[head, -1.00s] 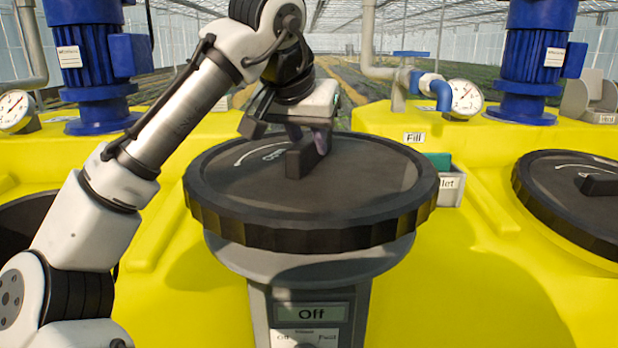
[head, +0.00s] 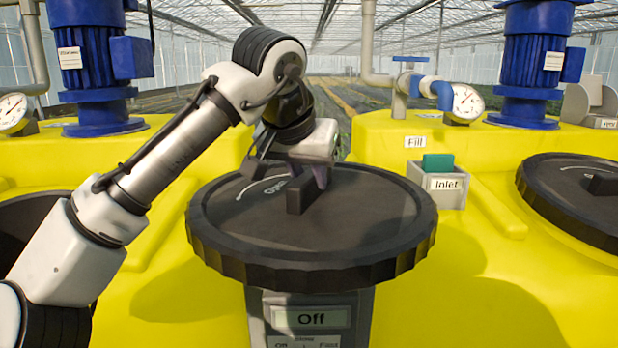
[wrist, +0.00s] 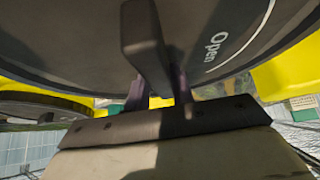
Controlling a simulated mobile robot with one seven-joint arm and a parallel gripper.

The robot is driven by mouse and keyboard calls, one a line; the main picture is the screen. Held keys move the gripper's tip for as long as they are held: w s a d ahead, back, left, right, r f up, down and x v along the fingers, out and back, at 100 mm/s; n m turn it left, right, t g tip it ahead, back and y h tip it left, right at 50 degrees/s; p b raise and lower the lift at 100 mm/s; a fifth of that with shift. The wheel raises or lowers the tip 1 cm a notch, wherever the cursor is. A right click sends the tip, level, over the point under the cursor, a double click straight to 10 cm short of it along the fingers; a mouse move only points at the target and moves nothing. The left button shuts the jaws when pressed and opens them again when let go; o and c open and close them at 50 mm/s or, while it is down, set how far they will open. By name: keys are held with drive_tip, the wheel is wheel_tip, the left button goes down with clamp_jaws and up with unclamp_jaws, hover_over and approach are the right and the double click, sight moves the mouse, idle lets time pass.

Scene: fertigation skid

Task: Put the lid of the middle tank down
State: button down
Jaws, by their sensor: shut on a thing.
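The large round black lid (head: 370,222) is held level by its bar handle (head: 300,194). My gripper (head: 311,180) is shut on the handle from above. In the wrist view the handle (wrist: 145,35) is between my fingers (wrist: 160,92), and "Open" is printed on the lid (wrist: 75,35). An open dark tank mouth (head: 25,228) shows at the left edge, partly behind my arm.
Another black lid (head: 560,190) lies on the yellow tank (head: 490,260) at right. Blue motors (head: 90,50) (head: 533,50), gauges (head: 465,102) and pipes stand behind.

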drive_tip(key=shift+f, duration=0.1)
drive_tip(key=c, duration=1.2)
unclamp_jaws()
